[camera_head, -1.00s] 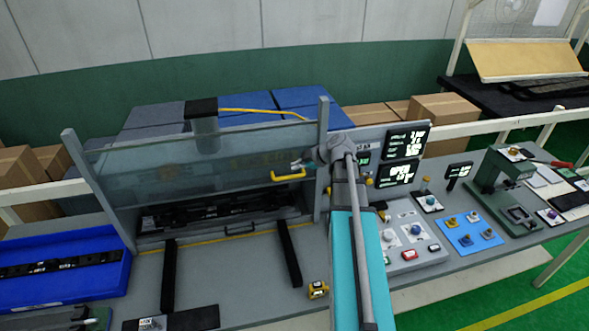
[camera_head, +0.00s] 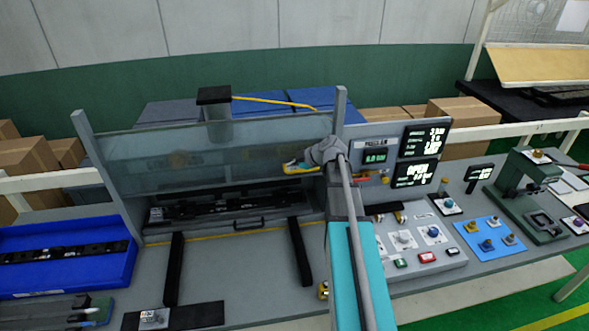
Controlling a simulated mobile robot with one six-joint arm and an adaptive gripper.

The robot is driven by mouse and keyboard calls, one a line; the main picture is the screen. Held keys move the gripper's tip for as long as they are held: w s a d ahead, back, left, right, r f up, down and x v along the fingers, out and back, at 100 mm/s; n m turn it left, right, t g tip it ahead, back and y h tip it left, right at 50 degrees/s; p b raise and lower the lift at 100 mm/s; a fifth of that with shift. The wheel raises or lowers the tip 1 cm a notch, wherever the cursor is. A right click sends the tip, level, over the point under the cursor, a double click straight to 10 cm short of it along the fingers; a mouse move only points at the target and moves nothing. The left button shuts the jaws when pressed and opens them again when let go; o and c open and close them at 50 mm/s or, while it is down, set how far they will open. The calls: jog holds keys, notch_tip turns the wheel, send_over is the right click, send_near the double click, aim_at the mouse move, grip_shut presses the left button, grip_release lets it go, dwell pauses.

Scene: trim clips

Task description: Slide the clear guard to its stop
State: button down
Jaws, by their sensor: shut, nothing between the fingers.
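The clear guard (camera_head: 165,160) is a see-through panel between two grey posts, above the black fixture (camera_head: 220,205). Its yellow handle (camera_head: 302,171) is at the guard's lower right. My gripper (camera_head: 291,165) is shut and empty at the handle, overlapping its left part. I cannot tell whether the fingers touch it. My wrist hides the handle's right end and part of the right post (camera_head: 341,110).
A control panel with screens (camera_head: 420,140) and a button box (camera_head: 420,245) stand right of my arm. A blue tray (camera_head: 60,285) is at the left. Two black rails (camera_head: 300,255) lie in front of the fixture. Bench surface between them is clear.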

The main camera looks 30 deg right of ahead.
jog(key=shift+w+d+f+b, duration=0.15)
jog(key=shift+w+f+b, duration=0.1)
jog(key=shift+f+b, duration=0.25)
jog(key=shift+w+d+f+b, duration=0.15)
jog(key=shift+w+f+b, duration=0.1)
jog(key=shift+f, duration=0.3)
jog(key=shift+f, duration=0.2)
notch_tip(320, 180, down, 20)
jog(key=b, duration=2)
jog(key=shift+f+b, duration=0.15)
jog(key=shift+b, duration=0.25)
jog(key=shift+s, duration=0.1)
jog(key=a+r+p+v, duration=0.1)
jog(key=a+p+v, duration=0.1)
jog(key=p+v, duration=0.8)
jog(key=shift+r+v, duration=0.3)
jog(key=shift+v, duration=1.3)
